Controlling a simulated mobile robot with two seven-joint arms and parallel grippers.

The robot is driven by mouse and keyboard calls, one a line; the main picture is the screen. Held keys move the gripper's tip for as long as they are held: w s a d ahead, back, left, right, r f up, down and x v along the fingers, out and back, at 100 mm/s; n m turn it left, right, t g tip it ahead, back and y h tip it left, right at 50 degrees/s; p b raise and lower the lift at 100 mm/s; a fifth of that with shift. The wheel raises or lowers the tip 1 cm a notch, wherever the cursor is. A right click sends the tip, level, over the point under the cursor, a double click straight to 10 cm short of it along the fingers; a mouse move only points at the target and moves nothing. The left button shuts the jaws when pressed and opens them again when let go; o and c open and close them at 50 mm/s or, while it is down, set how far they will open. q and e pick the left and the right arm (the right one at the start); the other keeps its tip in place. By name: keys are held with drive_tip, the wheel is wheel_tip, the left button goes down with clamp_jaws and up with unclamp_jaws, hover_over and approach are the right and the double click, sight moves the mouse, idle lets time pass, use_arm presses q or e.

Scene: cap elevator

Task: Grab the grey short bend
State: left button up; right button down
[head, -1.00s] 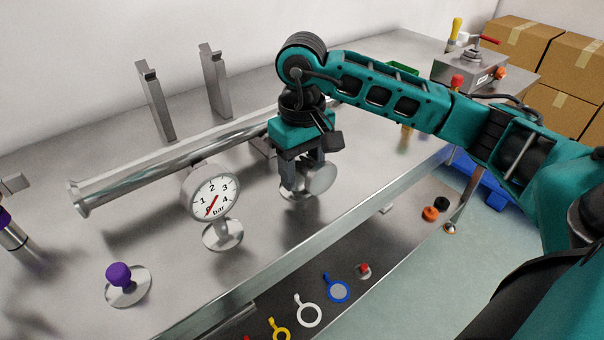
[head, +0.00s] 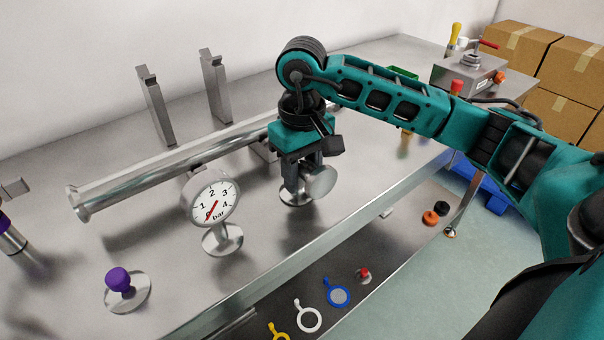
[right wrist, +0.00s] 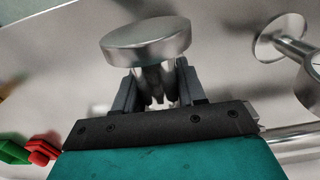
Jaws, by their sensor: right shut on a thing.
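The grey short bend (head: 321,182) is a shiny metal elbow with a round flange facing the front right and another flange (head: 296,198) at its foot, at the table surface. My right gripper (head: 301,188) comes down on it from above and is shut on its neck. In the right wrist view the bend's round flange (right wrist: 146,40) stands out beyond the fingers (right wrist: 155,88), which close around its neck from both sides. Part of the neck is hidden behind the fingers. My left gripper is not in view.
A pressure gauge (head: 212,203) on a flanged stem stands left of the bend. A long metal pipe (head: 165,170) runs behind. A purple-knobbed piece (head: 120,281) is at the front left. Coloured rings, including a white one (head: 308,316), lie on the lower shelf. Two upright brackets (head: 215,85) stand at the back.

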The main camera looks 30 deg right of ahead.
wheel_tip(320, 180, up, 10)
drive_tip(key=shift+p, duration=0.5)
wheel_tip(320, 180, up, 10)
drive_tip(key=p, duration=0.3)
